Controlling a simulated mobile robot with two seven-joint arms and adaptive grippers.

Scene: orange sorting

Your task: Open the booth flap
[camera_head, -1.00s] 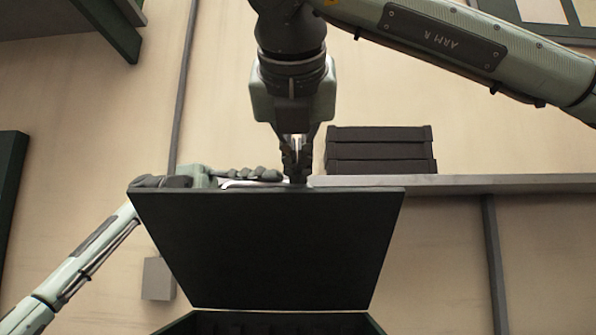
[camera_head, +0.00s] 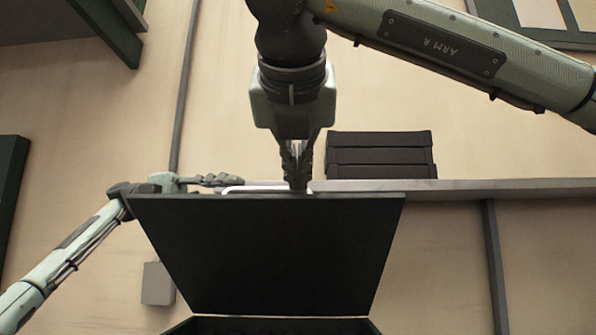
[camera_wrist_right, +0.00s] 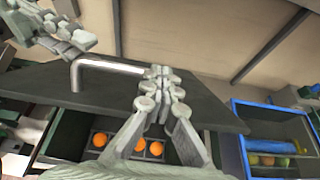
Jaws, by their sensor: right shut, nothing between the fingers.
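The booth flap (camera_head: 265,250) is a dark panel that stands raised and tilted in the head view. Its silver bar handle (camera_wrist_right: 105,66) shows in the right wrist view and partly behind the flap's top edge in the head view. My right gripper (camera_head: 297,183) is shut and empty at the flap's top edge, beside the right end of the handle; whether it touches is unclear. My left gripper (camera_head: 235,180) is behind the flap's upper left edge, apart from the right one. It also shows in the right wrist view (camera_wrist_right: 80,38). Whether its fingers are closed is unclear.
Dark stacked boxes (camera_head: 380,155) stand on a grey shelf (camera_head: 460,187) behind the flap. Several oranges (camera_wrist_right: 140,145) lie in compartments below the flap. A blue-rimmed crate (camera_wrist_right: 270,106) with fruit stands at the right of the right wrist view.

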